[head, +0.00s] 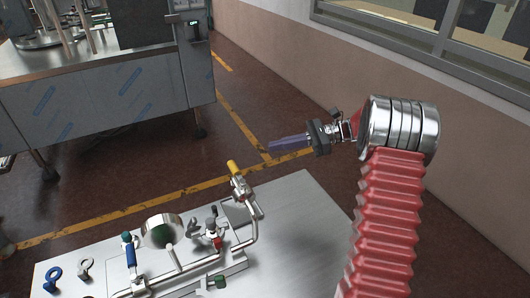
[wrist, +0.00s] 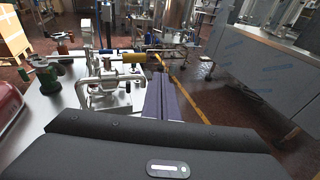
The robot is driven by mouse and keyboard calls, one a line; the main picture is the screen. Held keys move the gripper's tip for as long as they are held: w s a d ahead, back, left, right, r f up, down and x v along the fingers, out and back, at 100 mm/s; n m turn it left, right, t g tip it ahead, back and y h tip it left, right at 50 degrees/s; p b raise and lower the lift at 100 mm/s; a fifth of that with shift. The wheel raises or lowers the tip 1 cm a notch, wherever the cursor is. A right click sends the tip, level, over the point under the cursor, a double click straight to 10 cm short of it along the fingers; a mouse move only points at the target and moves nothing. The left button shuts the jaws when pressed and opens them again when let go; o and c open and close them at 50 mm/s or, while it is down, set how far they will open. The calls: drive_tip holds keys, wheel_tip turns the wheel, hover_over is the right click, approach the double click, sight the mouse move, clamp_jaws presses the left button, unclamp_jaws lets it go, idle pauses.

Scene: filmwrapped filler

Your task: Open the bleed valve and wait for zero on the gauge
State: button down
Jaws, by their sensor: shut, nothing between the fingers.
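A steel plate (head: 310,215) carries pipework with several valves. A round shiny gauge (head: 162,231) stands on it; I cannot read its face. A blue-handled valve (head: 131,254) is left of the gauge. A yellow-ended handle (head: 234,167) sticks up at the plate's far edge, and it also shows in the wrist view (wrist: 131,58). A small valve with red on it (head: 215,240) is right of the gauge. I cannot tell which is the bleed valve. My gripper (head: 272,146) is shut and empty, above and right of the yellow handle, apart from it. Its fingers show in the wrist view (wrist: 158,80).
A blue ring (head: 53,278) and a grey ring (head: 85,268) stand at the plate's left corner. Green knobs (wrist: 48,78) are left in the wrist view. A steel machine (head: 110,100) stands at the back left. A wall with windows is at right; floor between is clear.

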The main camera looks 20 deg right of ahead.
drive_tip(key=shift+w+d+r, duration=0.15)
drive_tip(key=shift+d, duration=0.6)
drive_tip(key=shift+w+d+r, duration=0.1)
drive_tip(key=shift+d+r, duration=0.05)
drive_tip(key=shift+d, duration=0.6)
wheel_tip(320, 180, down, 8)
drive_tip(key=s+r+n+h, duration=0.1)
drive_tip(key=s+n+h, duration=0.1)
drive_tip(key=h, duration=0.1)
drive_tip(key=s+a+f+n+g+h, duration=0.25)
drive_tip(key=s+n+h, duration=0.2)
drive_tip(key=s, duration=0.35)
drive_tip(key=s+a+r+n+t+h, duration=0.1)
drive_tip(key=s+a+r+n+h, duration=0.1)
drive_tip(key=s, duration=0.5)
drive_tip(key=s+a+r+n+t+h, duration=0.2)
drive_tip(key=s+a+r+n+h, duration=0.1)
drive_tip(key=s+a+r+n, duration=0.2)
drive_tip(key=s+a+r+n+t+h, duration=0.1)
drive_tip(key=s+a+r+n+h, duration=0.2)
drive_tip(key=s+r+n, duration=0.4)
drive_tip(key=s+a+r, duration=0.1)
drive_tip(key=s, duration=0.1)
drive_tip(key=shift+s, duration=0.3)
